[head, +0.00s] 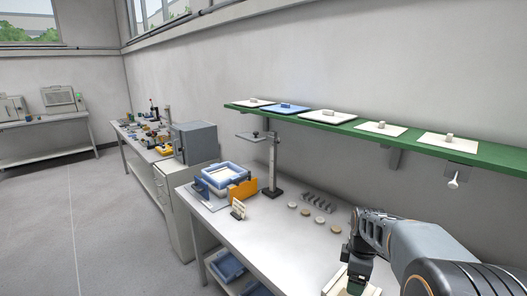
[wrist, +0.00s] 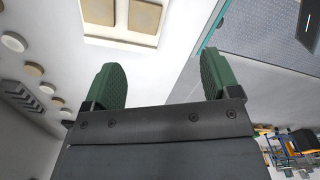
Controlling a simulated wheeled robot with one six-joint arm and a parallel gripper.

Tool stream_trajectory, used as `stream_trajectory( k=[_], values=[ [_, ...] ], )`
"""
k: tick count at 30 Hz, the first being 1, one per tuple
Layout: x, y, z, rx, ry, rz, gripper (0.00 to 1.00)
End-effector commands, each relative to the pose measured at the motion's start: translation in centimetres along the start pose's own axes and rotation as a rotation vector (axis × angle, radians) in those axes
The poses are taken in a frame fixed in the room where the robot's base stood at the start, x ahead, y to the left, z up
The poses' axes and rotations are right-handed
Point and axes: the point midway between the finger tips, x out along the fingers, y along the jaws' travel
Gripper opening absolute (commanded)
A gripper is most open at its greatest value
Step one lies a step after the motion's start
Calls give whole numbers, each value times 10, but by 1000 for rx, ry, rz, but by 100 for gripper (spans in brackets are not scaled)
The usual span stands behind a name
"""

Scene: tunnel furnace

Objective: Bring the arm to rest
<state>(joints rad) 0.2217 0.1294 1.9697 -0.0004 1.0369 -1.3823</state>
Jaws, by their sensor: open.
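My gripper (head: 354,287) is low at the right of the head view, over the near right part of the white workbench (head: 262,232). In the wrist view my gripper (wrist: 161,75) shows two green fingers spread wide apart, with nothing between them. My arm reaches in from the lower right corner. A white tray (wrist: 103,40) with two tan blocks lies on the bench beyond the fingertips, apart from them.
A green shelf (head: 345,135) with several small plates runs along the wall above the bench. Several discs (head: 305,212), a stand (head: 271,165) and blue trays (head: 226,173) stand on the bench. The grey floor (head: 95,235) is open at left.

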Motion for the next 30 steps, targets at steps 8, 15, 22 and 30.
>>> stream_trajectory(
  k=[8,15,22,30],
  values=[
    [-14,-60,-9,755,51,70,82],
    [-28,-124,-16,1207,180,131,82],
    [-40,-153,-20,1172,267,178,82],
    [-51,-157,-26,1142,308,200,82]
  ],
)
